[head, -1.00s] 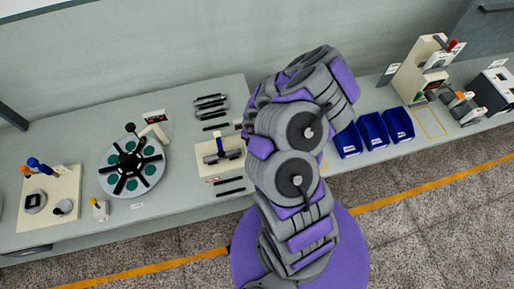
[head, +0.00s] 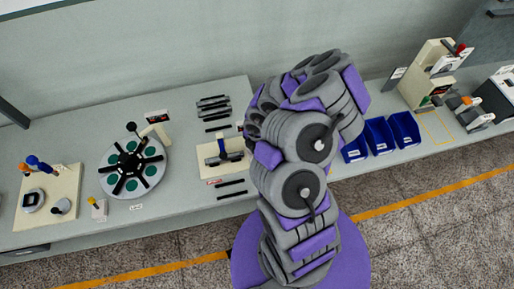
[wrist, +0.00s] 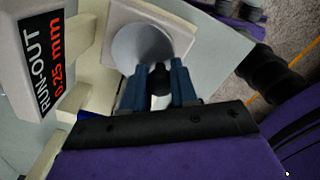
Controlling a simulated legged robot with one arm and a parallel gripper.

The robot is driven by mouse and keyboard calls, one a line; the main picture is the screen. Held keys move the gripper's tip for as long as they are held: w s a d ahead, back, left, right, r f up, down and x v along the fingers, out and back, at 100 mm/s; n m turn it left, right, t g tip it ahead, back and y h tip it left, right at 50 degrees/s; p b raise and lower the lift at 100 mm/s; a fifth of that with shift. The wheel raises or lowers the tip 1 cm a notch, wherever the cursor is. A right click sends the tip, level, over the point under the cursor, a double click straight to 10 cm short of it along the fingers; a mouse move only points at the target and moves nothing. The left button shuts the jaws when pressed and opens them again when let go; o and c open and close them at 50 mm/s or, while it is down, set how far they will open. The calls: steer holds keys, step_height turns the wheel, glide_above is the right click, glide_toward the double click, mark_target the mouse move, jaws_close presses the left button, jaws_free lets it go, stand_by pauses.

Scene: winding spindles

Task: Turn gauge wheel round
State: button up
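In the wrist view a grey round wheel (wrist: 142,48) stands in front of a square cream plate (wrist: 180,22). My gripper (wrist: 159,75) has two blue fingers close together, with a small dark knob (wrist: 160,88) between them, in front of the wheel's lower edge. The fingers appear shut on this knob, though the contact is hard to see. A sign (wrist: 40,60) reading "RUN-OUT 0.25 mm" stands at the left. In the head view my arm hides my gripper and the wheel.
In the head view a round turntable with green pads (head: 118,184) is on the bench at left. A cream fixture (head: 208,173) lies just left of my arm. Blue bins (head: 378,137) and a cream press (head: 425,75) stand to the right.

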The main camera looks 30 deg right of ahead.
steer(key=o, duration=0.4)
steer(key=shift+w+d, duration=0.1)
steer(key=shift+o, duration=0.2)
step_height(320, 180, up, 17)
steer(key=shift+r+p, duration=0.15)
steer(key=shift+p, duration=0.3)
stand_by(0.5)
